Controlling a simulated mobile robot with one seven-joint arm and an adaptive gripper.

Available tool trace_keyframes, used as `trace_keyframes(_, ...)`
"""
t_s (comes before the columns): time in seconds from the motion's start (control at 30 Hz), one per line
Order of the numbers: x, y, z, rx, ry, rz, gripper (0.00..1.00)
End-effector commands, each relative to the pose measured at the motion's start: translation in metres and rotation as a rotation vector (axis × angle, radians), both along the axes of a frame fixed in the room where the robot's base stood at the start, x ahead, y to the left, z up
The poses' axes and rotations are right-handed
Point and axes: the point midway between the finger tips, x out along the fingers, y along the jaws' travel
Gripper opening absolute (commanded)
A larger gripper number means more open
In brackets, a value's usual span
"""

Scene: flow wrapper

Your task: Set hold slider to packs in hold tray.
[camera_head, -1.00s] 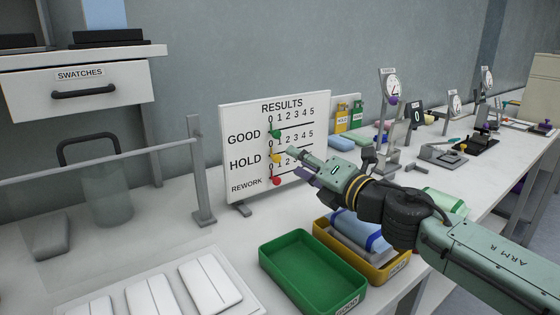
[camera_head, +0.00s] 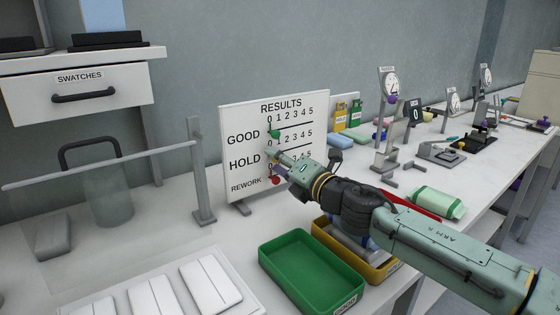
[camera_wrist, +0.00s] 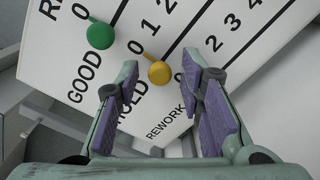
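The hold slider's yellow knob (camera_wrist: 159,72) sits at the left, 0 end of its line on the white results board (camera_head: 308,108). In the wrist view my gripper (camera_wrist: 162,80) is open, with its purple-padded fingertips on either side of the knob and a gap visible to each. In the head view my gripper (camera_head: 274,164) is at the board's HOLD row and hides the yellow knob. The yellow hold tray (camera_head: 386,272) stands on the bench below my arm. A greyish pack (camera_head: 345,238) shows in it, but my arm covers much of it, so its contents cannot be counted now.
The green knob (camera_head: 274,134) is above and the red knob (camera_head: 276,180) below, close to my fingers. An empty green tray (camera_head: 290,246) stands beside the hold tray. A red tray (camera_head: 428,207) and a pale green pack (camera_head: 438,202) lie to the right. A clear guard with a post (camera_head: 200,185) stands left.

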Motion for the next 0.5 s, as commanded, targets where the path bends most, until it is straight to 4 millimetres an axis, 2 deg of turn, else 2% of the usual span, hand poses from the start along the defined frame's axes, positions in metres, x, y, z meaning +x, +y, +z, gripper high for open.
trace_keyframes(0.5, -0.0003, 0.0, 0.0001, 0.0, 0.0, 0.0, 0.0)
